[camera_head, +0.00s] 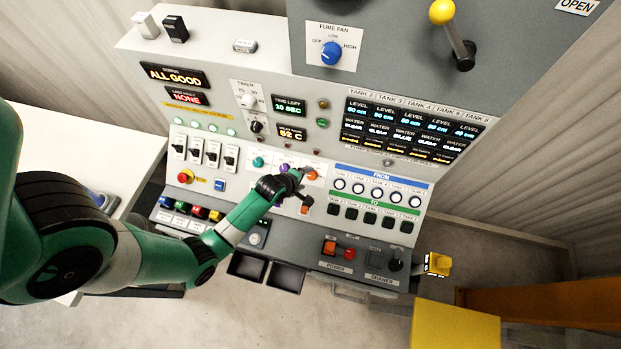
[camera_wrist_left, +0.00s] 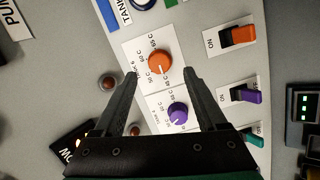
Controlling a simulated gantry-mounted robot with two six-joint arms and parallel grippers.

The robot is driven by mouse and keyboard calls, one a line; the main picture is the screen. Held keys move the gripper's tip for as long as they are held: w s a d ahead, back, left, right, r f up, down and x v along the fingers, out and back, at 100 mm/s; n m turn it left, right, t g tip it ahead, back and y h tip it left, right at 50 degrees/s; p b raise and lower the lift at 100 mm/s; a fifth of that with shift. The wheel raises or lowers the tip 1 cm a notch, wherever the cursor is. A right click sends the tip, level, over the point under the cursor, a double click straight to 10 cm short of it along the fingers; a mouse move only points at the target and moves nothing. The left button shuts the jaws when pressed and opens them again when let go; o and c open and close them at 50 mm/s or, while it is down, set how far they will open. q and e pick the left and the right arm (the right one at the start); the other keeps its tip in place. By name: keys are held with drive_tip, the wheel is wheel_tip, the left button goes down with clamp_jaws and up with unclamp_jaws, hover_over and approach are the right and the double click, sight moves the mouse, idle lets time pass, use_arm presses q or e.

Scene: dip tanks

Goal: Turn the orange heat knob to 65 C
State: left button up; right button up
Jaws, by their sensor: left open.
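The orange heat knob (camera_head: 312,174) is on the sloped white panel. My left gripper (camera_head: 301,175) is close to the knob. In the left wrist view its open fingers (camera_wrist_left: 160,73) point toward the knob, one tip to each side, with gaps between tips and knob. Whether the tips reach knob depth I cannot tell. My right gripper is not in view.
A purple knob (camera_wrist_left: 177,113) sits just below the orange one. Orange (camera_wrist_left: 238,36) and purple (camera_wrist_left: 240,95) switches stand to the right. A small display (camera_head: 292,133) appears to read 52 C. Round FROM buttons (camera_head: 358,188) and dark TO buttons (camera_head: 370,219) lie right of the gripper.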

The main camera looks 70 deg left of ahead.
sight(312, 176)
use_arm(q)
drive_tip(key=b+x, duration=0.1)
drive_tip(key=x, duration=0.4)
drive_tip(key=shift+w+a+f+b, duration=0.1)
drive_tip(key=shift+w+f+b, duration=0.15)
drive_tip(key=shift+b, duration=0.05)
clamp_jaws()
